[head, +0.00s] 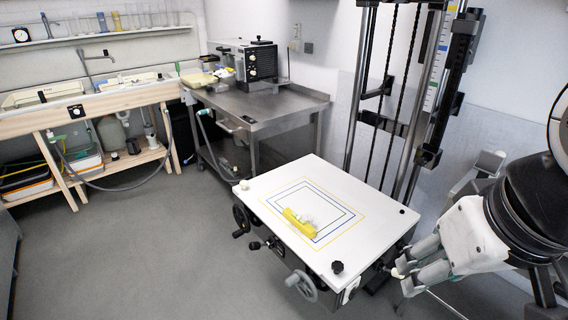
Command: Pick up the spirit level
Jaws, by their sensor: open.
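The spirit level is most likely the small yellow bar (299,222) lying flat on the white baseboard (362,246), inside the printed coloured rectangles. Something pale and partly see-through lies against its right side; I cannot tell what it is. My gripper (404,272) is at the right, near the baseboard's right front corner. It is open with nothing visible between its fingers, well apart from the yellow bar.
The enlarger column (430,95) rises behind the baseboard. A steel table (262,105) and a wooden sink bench (80,115) stand behind. Grey floor (170,240) is clear at left.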

